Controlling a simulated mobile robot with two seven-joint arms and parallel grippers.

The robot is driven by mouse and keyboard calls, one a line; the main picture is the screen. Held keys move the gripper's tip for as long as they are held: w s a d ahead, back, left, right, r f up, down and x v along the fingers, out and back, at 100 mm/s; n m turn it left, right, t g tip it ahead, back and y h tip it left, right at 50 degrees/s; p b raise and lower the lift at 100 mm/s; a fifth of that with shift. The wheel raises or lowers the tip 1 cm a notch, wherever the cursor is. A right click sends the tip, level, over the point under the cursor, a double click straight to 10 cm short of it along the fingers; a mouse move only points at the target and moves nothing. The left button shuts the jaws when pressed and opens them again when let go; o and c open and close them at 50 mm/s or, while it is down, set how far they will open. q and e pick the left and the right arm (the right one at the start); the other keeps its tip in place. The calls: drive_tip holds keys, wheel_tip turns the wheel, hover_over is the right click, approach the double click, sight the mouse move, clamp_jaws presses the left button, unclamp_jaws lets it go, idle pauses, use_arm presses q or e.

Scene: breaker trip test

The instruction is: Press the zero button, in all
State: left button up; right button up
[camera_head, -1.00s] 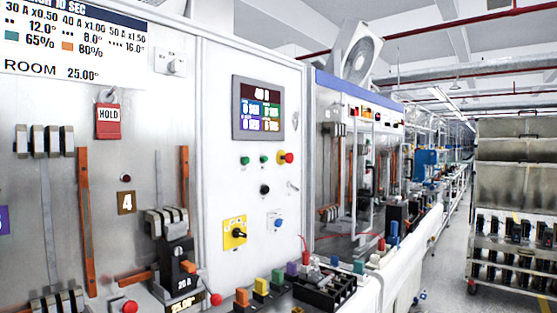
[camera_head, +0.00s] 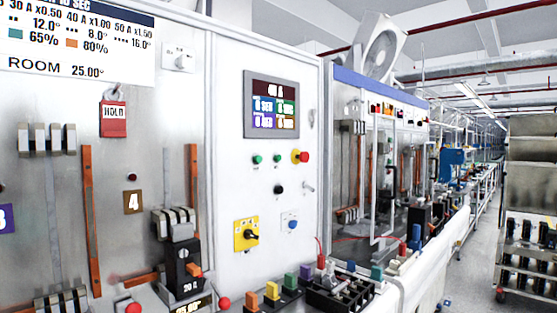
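A white control panel stands in the middle, with a lit display (camera_head: 272,105) showing coloured readouts. Below it are two green buttons; the left one (camera_head: 257,159) is beside the other (camera_head: 277,160). A black knob (camera_head: 279,189) sits lower. A blue button (camera_head: 292,223) on a small white plate is beside a black rotary switch on a yellow plate (camera_head: 246,234). Button labels are too small to read, so I cannot tell which is the zero button. Neither gripper is in view.
A black breaker (camera_head: 183,265) is mounted at bay 4, left of the panel. Coloured blocks and a black tray (camera_head: 338,295) line the bench at the bottom. A red HOLD tag (camera_head: 113,120) hangs at left. A wheeled rack (camera_head: 530,215) stands right, beside open floor.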

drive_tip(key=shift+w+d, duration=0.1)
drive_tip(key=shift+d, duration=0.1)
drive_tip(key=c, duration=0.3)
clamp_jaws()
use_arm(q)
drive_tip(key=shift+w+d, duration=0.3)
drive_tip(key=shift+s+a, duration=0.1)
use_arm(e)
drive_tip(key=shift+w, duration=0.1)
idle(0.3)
